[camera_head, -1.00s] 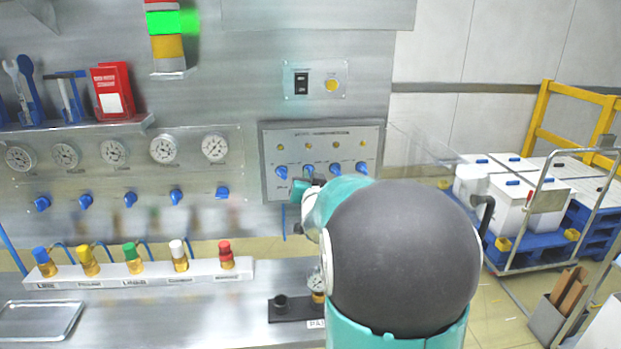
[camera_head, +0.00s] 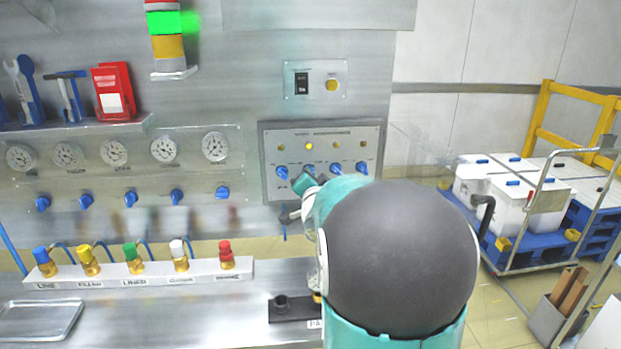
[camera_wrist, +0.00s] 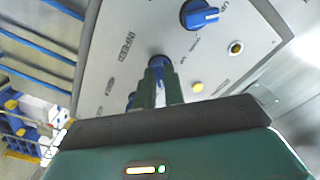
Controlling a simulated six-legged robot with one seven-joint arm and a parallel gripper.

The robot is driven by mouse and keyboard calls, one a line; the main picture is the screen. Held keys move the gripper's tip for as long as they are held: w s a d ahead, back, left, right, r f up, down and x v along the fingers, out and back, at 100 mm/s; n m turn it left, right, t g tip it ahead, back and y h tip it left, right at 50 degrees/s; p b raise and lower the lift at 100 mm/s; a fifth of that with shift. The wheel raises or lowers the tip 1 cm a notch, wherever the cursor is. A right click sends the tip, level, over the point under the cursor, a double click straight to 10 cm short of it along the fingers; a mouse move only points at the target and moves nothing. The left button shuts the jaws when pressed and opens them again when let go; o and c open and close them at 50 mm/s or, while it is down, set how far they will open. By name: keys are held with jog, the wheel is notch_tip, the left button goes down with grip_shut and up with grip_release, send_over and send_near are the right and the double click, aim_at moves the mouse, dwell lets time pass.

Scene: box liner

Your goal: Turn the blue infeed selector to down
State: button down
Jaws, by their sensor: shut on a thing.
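The grey selector panel (camera_head: 270,195) on the metal wall carries a row of blue selector knobs. The infeed selector (camera_head: 309,170) is second from left in the head view. In the wrist view it (camera_wrist: 159,61) sits beside the printed word INFEED. My gripper (camera_wrist: 158,78) is shut on this knob, with the two green fingers on either side of it. In the head view my gripper (camera_head: 305,184) reaches the panel from below. The fingers cover much of the knob, so I cannot tell which way it points. A yellow lamp (camera_head: 309,146) above it is lit.
Neighbouring blue knobs (camera_head: 282,172) and (camera_head: 334,169) stand close on both sides. Gauges (camera_head: 164,150) and a lower row of blue valves (camera_head: 176,197) are to the left. A bench with coloured-cap fittings (camera_head: 226,254) lies below. A cart with white boxes (camera_head: 510,205) stands right.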

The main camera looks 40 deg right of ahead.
jog(key=c, duration=1.5)
grip_release()
jog(key=shift+s, duration=0.15)
jog(key=shift+c, duration=0.2)
jog(key=shift+o, duration=0.3)
jog(key=v, duration=1.3)
jog(key=shift+s+a, duration=0.2)
jog(key=shift+a, duration=0.1)
